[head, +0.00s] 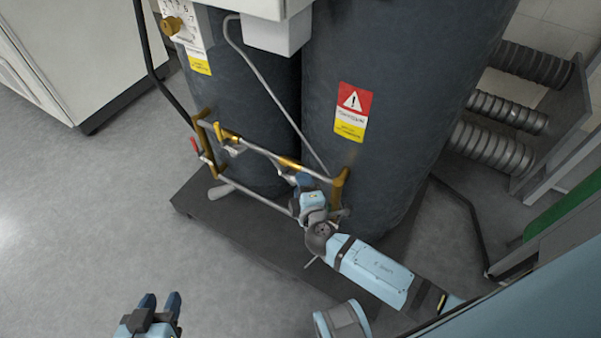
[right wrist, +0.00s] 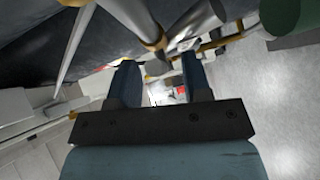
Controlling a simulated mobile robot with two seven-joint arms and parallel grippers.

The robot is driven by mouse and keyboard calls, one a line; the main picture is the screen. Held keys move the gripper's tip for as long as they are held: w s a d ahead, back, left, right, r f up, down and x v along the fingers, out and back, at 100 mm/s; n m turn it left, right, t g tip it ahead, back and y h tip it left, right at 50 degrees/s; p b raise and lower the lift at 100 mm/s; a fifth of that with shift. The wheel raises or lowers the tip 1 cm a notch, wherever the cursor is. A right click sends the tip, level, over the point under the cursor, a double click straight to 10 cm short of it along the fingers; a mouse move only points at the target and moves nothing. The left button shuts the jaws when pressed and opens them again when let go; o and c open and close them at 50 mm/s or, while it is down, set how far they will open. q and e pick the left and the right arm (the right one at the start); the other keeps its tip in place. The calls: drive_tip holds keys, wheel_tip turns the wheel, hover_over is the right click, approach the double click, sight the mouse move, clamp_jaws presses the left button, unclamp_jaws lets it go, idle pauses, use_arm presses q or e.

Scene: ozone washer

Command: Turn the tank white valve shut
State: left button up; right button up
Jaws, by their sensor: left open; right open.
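Two dark grey tanks (head: 400,120) stand on a dark base, with a brass and silver pipe frame in front of them. A whitish valve handle (head: 220,191) sits low at the left of the pipe frame, beside the lower pipe. A red valve handle (head: 195,146) is above it on the left upright. My right gripper (head: 301,181) is at the right part of the frame, close to the pipes, and is partly hidden by its own arm. In the right wrist view its fingers (right wrist: 162,78) are apart, with nothing clearly held. My left gripper (head: 160,301) is open and empty above the floor.
The dark base (head: 225,222) juts out in front of the tanks. A white cabinet (head: 75,45) stands at the upper left. Ribbed hoses (head: 500,110) and a metal frame are at the right. The grey floor (head: 90,210) at left is clear.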

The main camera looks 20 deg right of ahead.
drive_tip(key=shift+w, duration=0.3)
use_arm(q)
drive_tip(key=shift+w+d, duration=0.15)
drive_tip(key=shift+w, duration=0.25)
use_arm(e)
clamp_jaws()
use_arm(q)
drive_tip(key=shift+r, duration=0.15)
